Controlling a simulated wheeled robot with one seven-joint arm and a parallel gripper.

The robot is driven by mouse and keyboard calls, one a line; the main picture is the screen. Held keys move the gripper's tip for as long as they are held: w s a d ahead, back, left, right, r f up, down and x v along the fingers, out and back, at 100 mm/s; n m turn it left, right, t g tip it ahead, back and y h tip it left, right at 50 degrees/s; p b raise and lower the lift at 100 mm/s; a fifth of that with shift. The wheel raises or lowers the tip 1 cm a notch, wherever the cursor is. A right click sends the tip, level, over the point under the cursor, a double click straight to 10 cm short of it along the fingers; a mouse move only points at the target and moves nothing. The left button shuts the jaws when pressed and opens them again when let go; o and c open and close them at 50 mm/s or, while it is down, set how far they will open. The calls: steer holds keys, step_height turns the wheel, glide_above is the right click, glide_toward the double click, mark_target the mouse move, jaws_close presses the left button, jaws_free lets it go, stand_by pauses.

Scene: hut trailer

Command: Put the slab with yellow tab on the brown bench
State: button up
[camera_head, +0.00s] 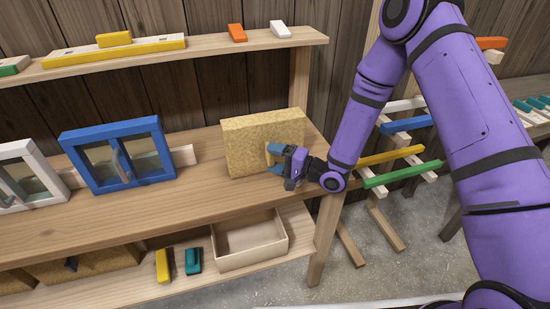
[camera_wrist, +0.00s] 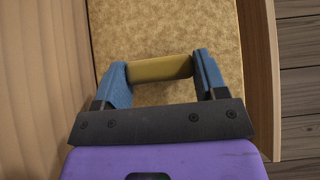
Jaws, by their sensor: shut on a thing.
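The slab (camera_head: 255,138), a speckled tan block, stands upright at the right end of the brown wooden bench (camera_head: 215,210). Its yellow tab (camera_wrist: 160,69) sticks out from its face. My gripper (camera_head: 274,154) comes from the right and is shut on the tab, with a blue finger on each side of it in the wrist view. The slab's lower edge is at the bench top; I cannot tell whether it rests there or hangs just above. The gripper hides part of the slab's lower right.
A blue-framed window piece (camera_head: 118,184) and a white-framed one (camera_head: 33,202) stand to the left. A shelf (camera_head: 205,52) with coloured blocks runs above. An open box (camera_head: 248,255) sits below. A rack with coloured bars (camera_head: 405,173) is at right.

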steer(key=o, duration=1)
steer(key=shift+f, duration=0.1)
steer(key=v, duration=1.2)
steer(key=shift+r, duration=0.25)
